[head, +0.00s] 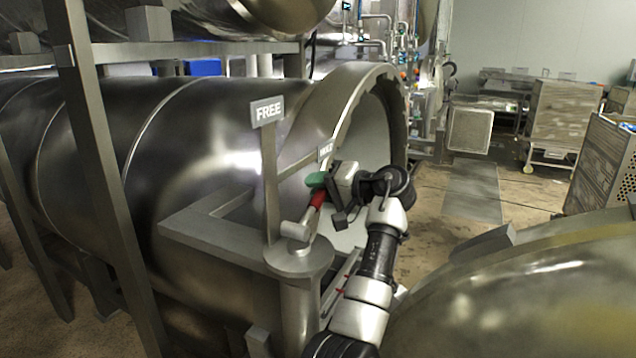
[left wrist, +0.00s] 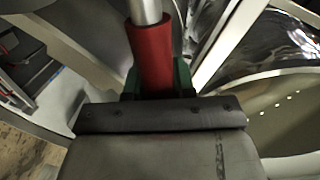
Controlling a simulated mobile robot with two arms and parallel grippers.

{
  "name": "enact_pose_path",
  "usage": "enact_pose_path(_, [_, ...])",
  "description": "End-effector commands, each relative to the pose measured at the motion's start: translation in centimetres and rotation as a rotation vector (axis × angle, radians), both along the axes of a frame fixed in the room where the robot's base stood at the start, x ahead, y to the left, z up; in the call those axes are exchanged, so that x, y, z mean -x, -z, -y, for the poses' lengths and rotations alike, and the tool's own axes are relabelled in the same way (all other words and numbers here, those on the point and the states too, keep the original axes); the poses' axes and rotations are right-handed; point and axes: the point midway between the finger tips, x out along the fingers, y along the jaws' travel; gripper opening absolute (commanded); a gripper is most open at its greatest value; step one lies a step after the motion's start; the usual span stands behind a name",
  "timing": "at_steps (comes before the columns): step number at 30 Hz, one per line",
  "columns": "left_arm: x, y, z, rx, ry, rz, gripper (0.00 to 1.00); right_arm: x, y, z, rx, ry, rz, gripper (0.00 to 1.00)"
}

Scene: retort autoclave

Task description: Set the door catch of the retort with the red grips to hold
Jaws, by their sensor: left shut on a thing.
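The door catch is a lever with a red grip (head: 317,199) and a grey metal hub (head: 296,231) on a post in front of the open retort (head: 345,110). The lever slants up and to the right from the hub, on the side of the HOLD sign (head: 326,149). The FREE sign (head: 267,111) stands up to the left. My left gripper (head: 318,182), with green fingertips, is shut on the red grip. In the left wrist view the red grip (left wrist: 151,60) sits between the green fingers, with the bare metal shaft beyond it. My right gripper is not in view.
Another rounded metal vessel (head: 540,290) fills the lower right, close to my left arm. A frame upright (head: 88,130) stands at the left. A perforated metal crate (head: 603,165) and carts stand at the back right.

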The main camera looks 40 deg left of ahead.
Motion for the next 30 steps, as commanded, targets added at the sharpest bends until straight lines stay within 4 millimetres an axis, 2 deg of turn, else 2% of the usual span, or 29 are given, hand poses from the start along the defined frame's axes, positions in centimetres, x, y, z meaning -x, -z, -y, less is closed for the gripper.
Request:
enact_pose_path(10, [0.0,0.3,0.0,0.006,-0.001,-0.018,0.0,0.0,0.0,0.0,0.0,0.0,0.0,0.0])
enact_pose_path(11, [0.0,0.3,0.0,0.006,-0.001,-0.018,0.27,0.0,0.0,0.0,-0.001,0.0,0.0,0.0])
enact_pose_path(15, [0.0,0.3,0.0,0.005,-0.001,-0.016,0.48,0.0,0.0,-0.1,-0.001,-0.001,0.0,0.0])
enact_pose_path(16, [0.0,0.3,0.0,0.005,-0.001,-0.015,0.51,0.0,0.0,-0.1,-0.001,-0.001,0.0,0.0])
enact_pose_path(25, [-0.1,0.2,0.2,0.004,0.0,-0.011,0.51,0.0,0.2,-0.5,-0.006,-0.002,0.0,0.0])
enact_pose_path(30, [-0.5,0.1,2.3,0.003,0.001,-0.009,0.51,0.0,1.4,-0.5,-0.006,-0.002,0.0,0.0])
